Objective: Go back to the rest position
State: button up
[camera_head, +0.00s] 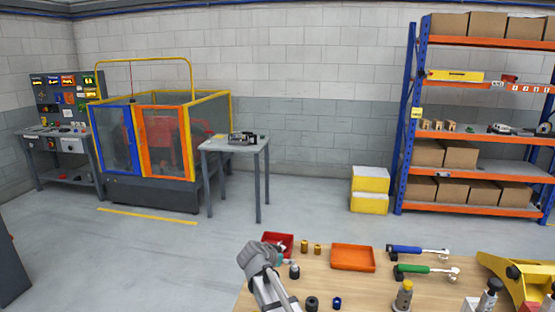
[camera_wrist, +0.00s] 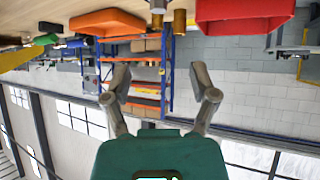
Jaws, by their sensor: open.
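In the head view my arm rises at the front left part of the wooden workbench (camera_head: 372,288). The gripper end, with a bit of teal, is small there, close to the red tray (camera_head: 289,238). The finger tips cannot be made out in the head view. No rest position is marked in either view.
Two brass parts (camera_head: 311,247), an orange tray (camera_head: 353,258), blue and green handled tools (camera_head: 425,272) and several small parts lie on the bench. A yellow fixture (camera_head: 520,275) stands at right. Behind are a grey table (camera_head: 232,146), fenced cell and shelf rack, with open floor between.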

jog(key=s+d+f+g, duration=0.1)
jog(key=s+d, duration=0.2)
jog(key=s+d+f+n+g+y, duration=0.1)
jog(key=s+d+f+g, duration=0.1)
jog(key=s+d, duration=0.1)
jog(key=s+d+f+n+g, duration=0.1)
jog(key=s+d, duration=0.3)
jog(key=shift+d+f+y+p, duration=0.15)
jog(key=shift+y+p, duration=0.15)
jog(key=shift+y, duration=0.1)
jog(key=s+d+n+g+y, duration=0.1)
jog(key=s, duration=0.3)
jog(key=s+d+f+n+g+y, duration=0.1)
jog(key=s+d, duration=0.1)
jog(key=s, duration=0.2)
jog(key=s+d+f+n+g+y, duration=0.1)
jog(key=s+n+g+y, duration=0.1)
jog(key=s, duration=0.2)
jog(key=shift+s+d, duration=0.35)
jog(key=shift+s+n+y, duration=0.4)
jog(key=shift+s, duration=0.2)
jog(key=shift+r+p, duration=0.1)
jog(key=shift+p, duration=0.3)
